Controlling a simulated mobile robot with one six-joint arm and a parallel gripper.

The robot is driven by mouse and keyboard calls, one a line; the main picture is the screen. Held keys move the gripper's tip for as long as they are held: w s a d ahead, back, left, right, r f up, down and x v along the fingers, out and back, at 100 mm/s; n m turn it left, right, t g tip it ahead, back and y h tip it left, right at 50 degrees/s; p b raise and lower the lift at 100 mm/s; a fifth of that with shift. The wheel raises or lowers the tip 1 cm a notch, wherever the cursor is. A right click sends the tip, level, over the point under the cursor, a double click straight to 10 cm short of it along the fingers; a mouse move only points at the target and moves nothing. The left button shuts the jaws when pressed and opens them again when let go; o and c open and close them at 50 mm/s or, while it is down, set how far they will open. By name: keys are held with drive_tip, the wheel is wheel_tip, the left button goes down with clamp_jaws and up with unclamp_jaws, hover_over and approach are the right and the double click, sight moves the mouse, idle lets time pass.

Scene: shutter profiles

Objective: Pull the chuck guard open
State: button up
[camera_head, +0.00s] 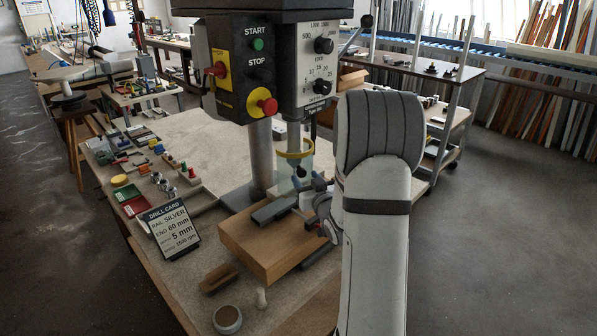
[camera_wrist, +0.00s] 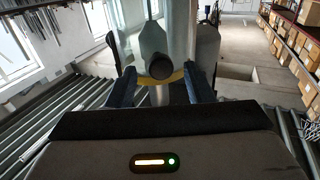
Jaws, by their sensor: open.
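The chuck guard (camera_head: 296,172) is a clear, see-through cylinder with a yellow ring at its top, below the drill press head. In the wrist view, part of a yellow band (camera_wrist: 160,81) shows behind a round, dark-ended knob (camera_wrist: 160,66). My gripper (camera_head: 309,184) is at the guard's lower front, partly hidden by my own arm. In the wrist view, my gripper (camera_wrist: 162,85) has its two blue fingers apart, one on each side of the knob. I cannot tell whether either finger touches it.
The drill press head (camera_head: 262,65) with start and stop buttons hangs above. A wooden block (camera_head: 273,243) lies under the guard. A drill card (camera_head: 170,228), a round tin (camera_head: 227,319) and small coloured parts are on the bench.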

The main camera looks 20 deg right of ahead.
sight(302, 175)
drive_tip(key=shift+w+p, duration=0.45)
drive_tip(key=shift+w, duration=1.35)
clamp_jaws()
drive_tip(key=shift+a, duration=0.15)
drive_tip(key=shift+s+y, duration=0.1)
drive_tip(key=shift+y, duration=0.2)
